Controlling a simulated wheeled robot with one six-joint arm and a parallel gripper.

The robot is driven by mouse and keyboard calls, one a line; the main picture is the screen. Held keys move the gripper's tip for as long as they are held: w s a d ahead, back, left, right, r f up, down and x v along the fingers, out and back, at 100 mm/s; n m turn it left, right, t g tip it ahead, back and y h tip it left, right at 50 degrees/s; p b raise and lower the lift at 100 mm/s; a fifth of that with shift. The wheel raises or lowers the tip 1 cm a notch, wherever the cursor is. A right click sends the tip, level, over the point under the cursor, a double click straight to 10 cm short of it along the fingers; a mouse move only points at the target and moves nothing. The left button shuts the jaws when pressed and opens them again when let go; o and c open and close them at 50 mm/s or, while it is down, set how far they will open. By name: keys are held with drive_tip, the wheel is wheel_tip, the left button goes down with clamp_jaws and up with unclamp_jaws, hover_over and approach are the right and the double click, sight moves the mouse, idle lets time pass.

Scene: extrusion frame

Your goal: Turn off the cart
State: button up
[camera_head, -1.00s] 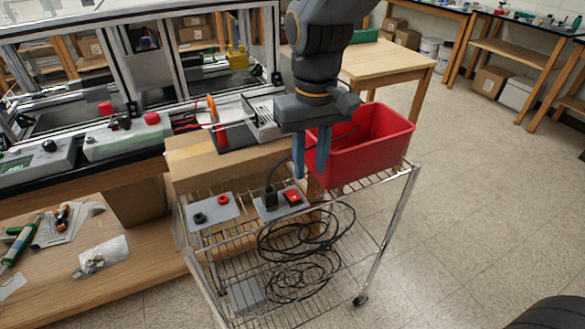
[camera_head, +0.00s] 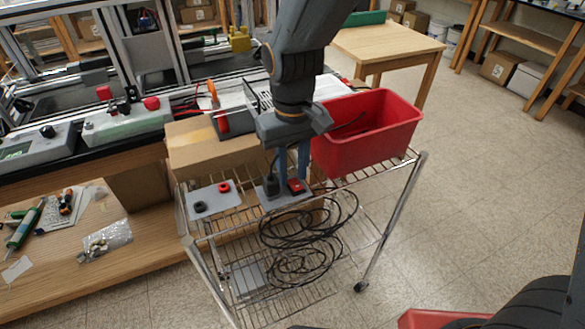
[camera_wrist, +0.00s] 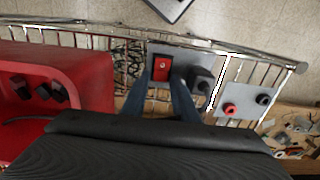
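The wire cart (camera_head: 372,242) carries a grey plate (camera_head: 270,203) on its upper shelf, with a red switch (camera_head: 297,186) and a black plug beside it (camera_head: 271,184). In the wrist view, the red switch (camera_wrist: 161,67) lies just beyond and between my blue fingertips, and the black plug (camera_wrist: 200,80) is to its right. My gripper (camera_head: 293,176) points down over the plate, with its fingers apart and nothing between them. The fingertips look close to the switch; I cannot tell whether they touch it. The switch's on or off position is not clear.
A red bin (camera_head: 365,145) stands on the cart right of my gripper. A cardboard box (camera_head: 205,145) is behind left. A second grey plate (camera_head: 213,198) with red and black sockets lies left. Coiled black cable (camera_head: 308,228) is below. Open floor is at right.

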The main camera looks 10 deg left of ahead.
clamp_jaws()
drive_tip(key=shift+s+d+r+t+y, duration=0.1)
drive_tip(key=shift+s+t+y, duration=0.2)
drive_tip(key=shift+t, duration=0.2)
drive_tip(key=shift+s+d+r+t+y, duration=0.1)
drive_tip(key=shift+t+y, duration=0.5)
drive_tip(key=shift+t, duration=0.4)
unclamp_jaws()
drive_tip(key=shift+r, duration=0.1)
